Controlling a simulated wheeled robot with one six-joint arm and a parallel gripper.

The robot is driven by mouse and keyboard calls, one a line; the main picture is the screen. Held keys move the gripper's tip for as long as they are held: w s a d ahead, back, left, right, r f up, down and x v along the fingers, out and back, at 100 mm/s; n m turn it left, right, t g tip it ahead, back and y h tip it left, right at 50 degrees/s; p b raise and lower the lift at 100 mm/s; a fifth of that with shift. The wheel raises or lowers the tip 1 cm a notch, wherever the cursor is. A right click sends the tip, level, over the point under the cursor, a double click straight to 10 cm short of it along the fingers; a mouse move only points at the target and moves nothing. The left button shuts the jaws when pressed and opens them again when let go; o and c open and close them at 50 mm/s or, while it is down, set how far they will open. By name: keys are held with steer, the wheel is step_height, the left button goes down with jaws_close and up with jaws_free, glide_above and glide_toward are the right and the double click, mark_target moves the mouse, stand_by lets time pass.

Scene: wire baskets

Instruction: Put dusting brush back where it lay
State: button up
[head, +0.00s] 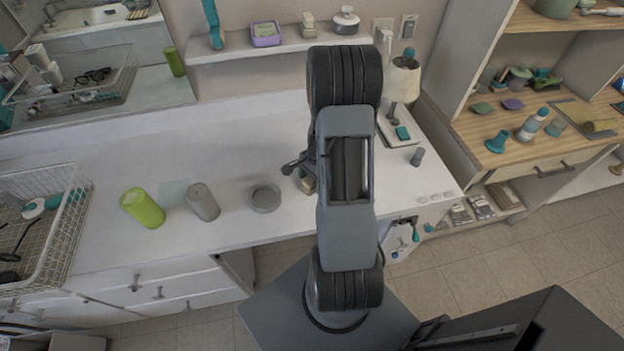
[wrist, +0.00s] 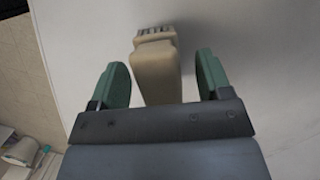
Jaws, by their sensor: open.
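A beige block-like object with a ridged, bristle-like end, apparently the dusting brush (wrist: 158,72), is on the white counter in the wrist view. My gripper (wrist: 163,75) is open, with one green finger on each side of the brush. Narrow gaps show between the fingers and the brush, wider on the right. The lower part of the brush is hidden behind the gripper body. In the head view my arm covers most of the gripper, and only a small beige bit of the brush (head: 308,184) shows beside the arm.
On the white counter (head: 110,235) stand a green cylinder (head: 142,208), a grey cylinder (head: 203,202) and a round grey dish (head: 265,197), left of my arm. A wire basket (head: 62,235) sits far left. A lamp (head: 403,82) and small grey cylinder (head: 416,157) stand right.

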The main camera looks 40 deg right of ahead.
steer(key=shift+r, duration=0.2)
steer(key=shift+d+r+p, duration=0.25)
steer(key=shift+r+p, duration=0.75)
steer(key=shift+r, duration=0.25)
steer(key=shift+d+r+p, duration=0.3)
steer(key=shift+r+p, duration=0.7)
steer(key=shift+r, duration=0.25)
steer(key=shift+d+r+p, duration=0.25)
steer(key=shift+r+p, duration=0.75)
steer(key=shift+r, duration=0.25)
step_height(320, 180, up, 14)
steer(key=d+b, duration=0.2)
steer(key=shift+w+d+f, duration=0.15)
steer(key=shift+d+f, duration=0.1)
steer(key=shift+d, duration=0.1)
steer(key=s+a+r+n+t+h, duration=0.1)
steer(key=s+a+r+n+t, duration=0.1)
steer(key=a+n, duration=0.6)
steer(key=s+a+r+n+t+h, duration=0.1)
steer(key=s+a+r+n+t, duration=0.2)
steer(key=a, duration=1.1)
step_height(320, 180, up, 4)
steer(key=s+n, duration=0.2)
steer(key=n, duration=0.4)
steer(key=shift+s, duration=0.2)
